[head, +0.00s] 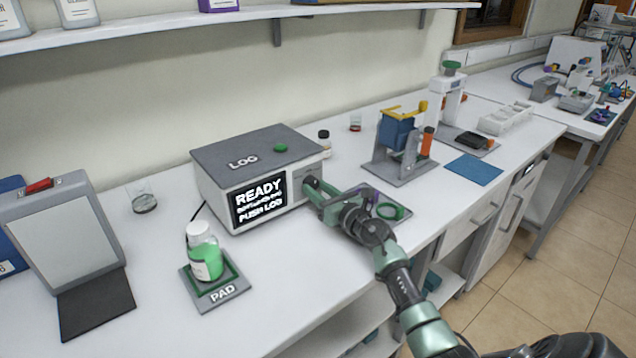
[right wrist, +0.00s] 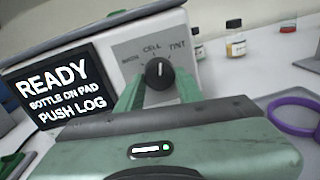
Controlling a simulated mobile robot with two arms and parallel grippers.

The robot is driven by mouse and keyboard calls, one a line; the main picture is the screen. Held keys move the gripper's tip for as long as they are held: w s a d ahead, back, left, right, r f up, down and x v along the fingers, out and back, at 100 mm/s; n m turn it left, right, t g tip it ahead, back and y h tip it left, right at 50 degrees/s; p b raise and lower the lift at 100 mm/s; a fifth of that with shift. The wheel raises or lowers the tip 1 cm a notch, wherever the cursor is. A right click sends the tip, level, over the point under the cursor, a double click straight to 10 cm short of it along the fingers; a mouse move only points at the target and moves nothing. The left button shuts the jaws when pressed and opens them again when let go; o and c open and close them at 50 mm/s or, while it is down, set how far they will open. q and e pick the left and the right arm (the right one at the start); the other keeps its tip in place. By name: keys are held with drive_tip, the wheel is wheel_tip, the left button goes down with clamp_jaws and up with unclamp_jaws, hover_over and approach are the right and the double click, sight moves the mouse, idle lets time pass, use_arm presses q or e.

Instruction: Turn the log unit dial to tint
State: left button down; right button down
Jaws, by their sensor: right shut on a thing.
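The log unit (head: 215,178) is a grey-topped white box on the bench, labelled LOG, with a green button on top. Its screen (head: 260,199) reads READY, BOTTLE ON PAD, PUSH LOG. The black dial (right wrist: 159,73) is on its front panel, below the labels CELL and TINT and a blurred left label. The dial's white mark points about straight up, towards CELL, with TINT to the right. My right gripper (head: 312,188) is at this panel, its two green fingers shut on the dial, one on each side in the right wrist view (right wrist: 160,90). My left gripper is not in view.
A bottle with green liquid (head: 206,258) stands on the PAD plate (head: 222,297) in front of the unit. A small vial (head: 324,142) stands behind the unit's right end. A blue-and-yellow device on a grey stand (head: 398,135) is to the right. A grey panel (head: 65,235) stands at left.

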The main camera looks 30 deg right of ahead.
drive_tip(key=m+p, duration=0.2)
drive_tip(key=shift+r+m, duration=0.2)
drive_tip(key=shift+m, duration=0.2)
drive_tip(key=shift+f+m+p, duration=0.1)
drive_tip(key=shift+m+p, duration=1)
drive_tip(key=shift+m, duration=0.7)
drive_tip(key=c, duration=0.9)
unclamp_jaws()
drive_tip(key=shift+s, duration=0.15)
drive_tip(key=s, duration=0.7)
drive_tip(key=shift+s+d, duration=0.15)
drive_tip(key=shift+s, duration=0.15)
